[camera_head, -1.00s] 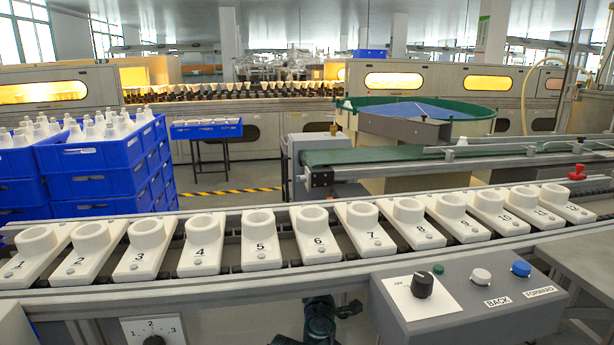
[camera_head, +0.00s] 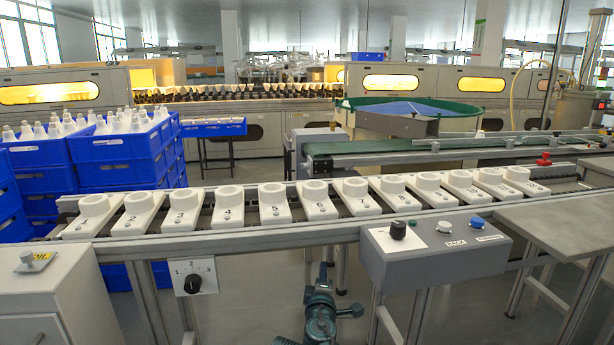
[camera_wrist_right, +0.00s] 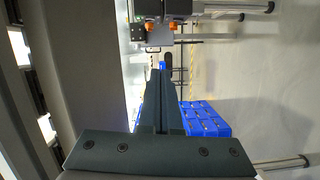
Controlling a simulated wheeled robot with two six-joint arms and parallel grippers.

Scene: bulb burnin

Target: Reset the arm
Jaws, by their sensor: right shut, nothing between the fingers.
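My right gripper (camera_head: 322,278) shows at the bottom centre of the head view, in front of the conveyor and below its front rail. It is clear of the control box. In the right wrist view its fingers (camera_wrist_right: 161,75) are together, with nothing held. My left gripper is not in view.
A conveyor (camera_head: 250,240) with numbered white holders (camera_head: 319,206) crosses the view. A grey control box (camera_head: 430,255) is mounted at its front. Blue crates (camera_head: 100,147) stand at the left, a cabinet (camera_head: 55,300) at front left, and a grey table (camera_head: 570,230) at right. Floor is open below the conveyor.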

